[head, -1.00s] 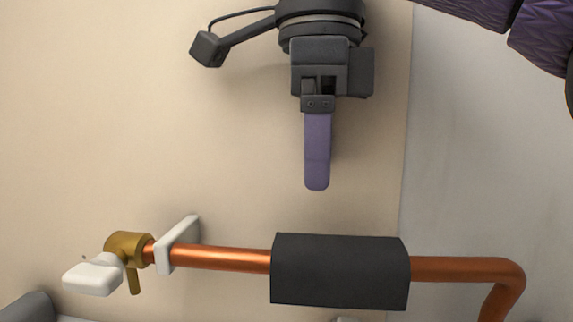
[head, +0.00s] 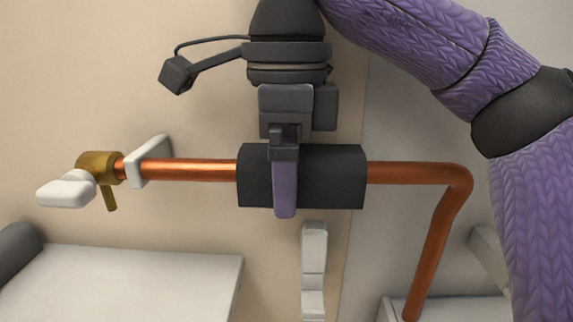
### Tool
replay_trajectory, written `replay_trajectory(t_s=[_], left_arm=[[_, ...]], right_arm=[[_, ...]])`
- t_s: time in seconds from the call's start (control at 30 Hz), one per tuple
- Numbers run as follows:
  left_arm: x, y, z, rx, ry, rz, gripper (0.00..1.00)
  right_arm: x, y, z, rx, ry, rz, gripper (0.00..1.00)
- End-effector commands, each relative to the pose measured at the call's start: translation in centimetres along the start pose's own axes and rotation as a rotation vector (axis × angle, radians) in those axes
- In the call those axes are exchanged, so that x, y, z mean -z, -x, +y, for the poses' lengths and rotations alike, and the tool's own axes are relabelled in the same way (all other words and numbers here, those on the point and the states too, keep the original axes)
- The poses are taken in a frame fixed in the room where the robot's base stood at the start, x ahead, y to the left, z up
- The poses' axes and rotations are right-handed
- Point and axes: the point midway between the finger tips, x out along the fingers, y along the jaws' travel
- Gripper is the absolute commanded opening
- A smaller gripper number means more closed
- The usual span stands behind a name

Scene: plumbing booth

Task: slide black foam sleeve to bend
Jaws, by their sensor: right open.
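The black foam sleeve (head: 330,177) sits around the horizontal run of the copper pipe (head: 410,173), about mid-length. Bare pipe shows on both sides of it. The bend (head: 462,180) is to the right, where the pipe turns down. My right gripper (head: 285,212) points down from above, in front of the sleeve's left half, and its purple finger overlaps the sleeve in the head view. It is open; the second finger is hidden behind the first. Whether it touches the sleeve cannot be told. My left gripper is not in view.
A brass valve (head: 100,167) with a white handle (head: 66,190) ends the pipe at the left, beside a white wall bracket (head: 149,162). A white surface (head: 130,285) lies at the lower left. A white bracket-like piece (head: 314,262) is below the sleeve. The pipe right of the sleeve is clear.

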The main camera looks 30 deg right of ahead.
Motion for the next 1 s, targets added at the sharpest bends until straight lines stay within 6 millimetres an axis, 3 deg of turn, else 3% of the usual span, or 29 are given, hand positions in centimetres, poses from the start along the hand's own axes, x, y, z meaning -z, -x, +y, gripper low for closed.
replay_trajectory(t_s=[0.07, 0.53, 1.0], left_arm=[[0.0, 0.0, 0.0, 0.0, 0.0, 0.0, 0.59], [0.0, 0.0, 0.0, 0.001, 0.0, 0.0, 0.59], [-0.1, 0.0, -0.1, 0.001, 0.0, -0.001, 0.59]], right_arm=[[0.0, 0.0, 0.0, 0.0, 0.0, 0.0, 1.0], [0.0, 0.1, 0.0, 0.0, 0.001, 0.0, 0.04], [2.6, 0.2, 0.0, 0.001, 0.0, -0.002, 0.04]])
